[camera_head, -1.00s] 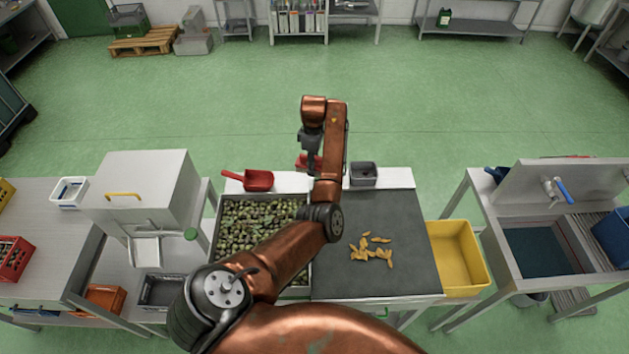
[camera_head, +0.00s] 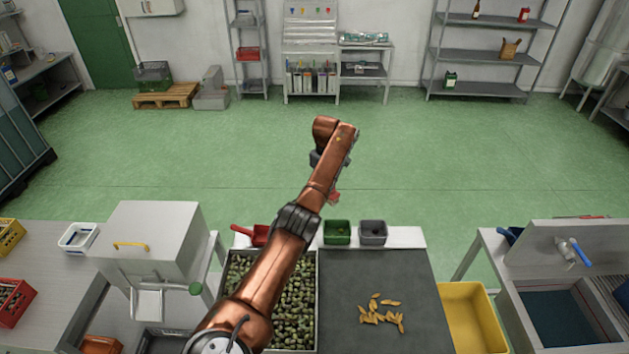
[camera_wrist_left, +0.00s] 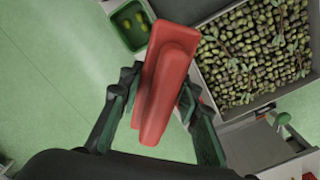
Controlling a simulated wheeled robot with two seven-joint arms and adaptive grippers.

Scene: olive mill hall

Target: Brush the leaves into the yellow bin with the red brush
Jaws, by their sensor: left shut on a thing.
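The yellow leaves (camera_head: 380,313) lie in a loose group on the dark grey table mat (camera_head: 345,280). The yellow bin (camera_head: 474,318) stands against the mat's right side, lower than the table top. My left gripper (camera_wrist_left: 160,92) is shut on the red brush (camera_wrist_left: 163,85), seen as a long red body between the fingers; no bristles show. In the head view a small red piece of the brush (camera_head: 334,196) shows beyond the table's back edge, and my arm hides most of the gripper. My right gripper is in neither view.
A crate of olives (camera_head: 296,315) sits left of the mat, partly under my arm. A red scoop (camera_head: 260,235), a green tub (camera_head: 337,232) and a grey tub (camera_head: 373,232) stand on the back ledge. A sink (camera_head: 560,310) is at right. Green floor behind is free.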

